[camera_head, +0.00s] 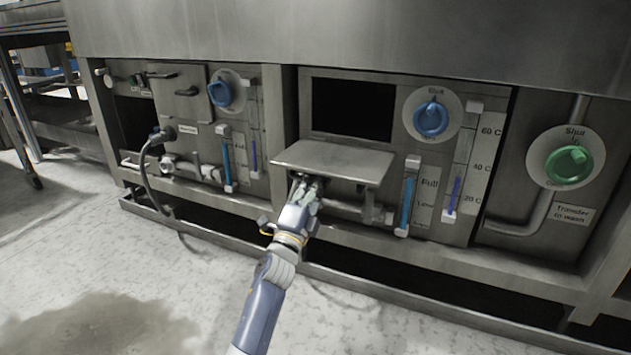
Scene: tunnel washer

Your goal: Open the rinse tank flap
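A flat grey metal flap (335,161) on the middle panel is folded down and juts out about level, below a dark rectangular opening (352,108). No label on it can be read to confirm it as the rinse tank flap. My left gripper (306,186) is under the flap's front left part, its fingertips close to the underside. Whether the fingers touch the flap or grip a handle is hidden. My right gripper is not in view.
Blue dials (431,118) (221,92), a green dial (569,165) and gauge tubes (408,203) line the front. A hose (147,178) hangs at left. The floor (400,325) is clear.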

